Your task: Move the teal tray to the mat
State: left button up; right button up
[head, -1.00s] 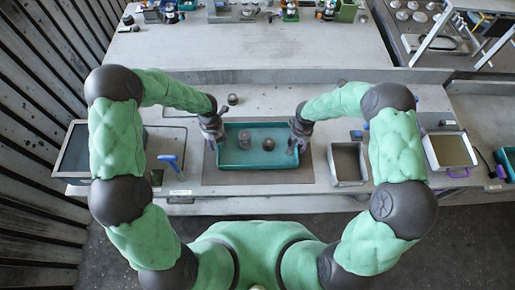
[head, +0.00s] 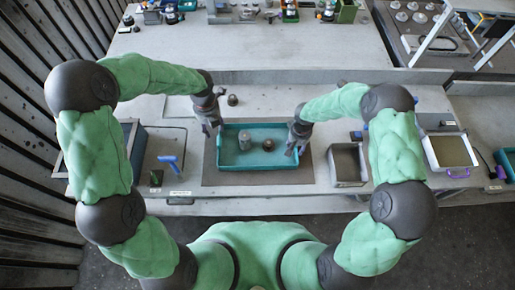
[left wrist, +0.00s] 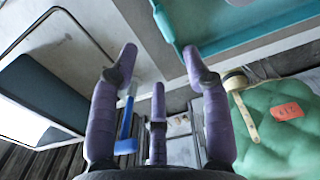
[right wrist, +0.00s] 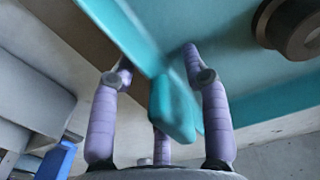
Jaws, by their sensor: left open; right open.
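The teal tray (head: 258,164) lies on the dark brown mat (head: 258,180) at the front of the bench, with two round metal parts (head: 245,140) (head: 268,144) inside. My left gripper (head: 211,130) is open and empty just outside the tray's left end. In the left wrist view its spread fingers (left wrist: 160,65) are apart from the tray (left wrist: 262,28). My right gripper (head: 296,142) is at the tray's right end. In the right wrist view its open fingers (right wrist: 160,65) straddle the tray's end wall and handle (right wrist: 172,108). Contact there is unclear.
A grey metal bin (head: 347,164) stands right of the mat. A blue-handled tool (head: 172,161) lies left of it. A small dark part (head: 232,100) sits behind the tray. Another shallow bin (head: 450,151) is farther right. Bench between the tray and back edge is mostly clear.

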jog(key=shift+r, duration=0.35)
pick_arm(q)
jog(key=shift+r, duration=0.6)
pick_arm(e)
notch_tip(320, 180, up, 11)
jog(key=shift+r, duration=0.15)
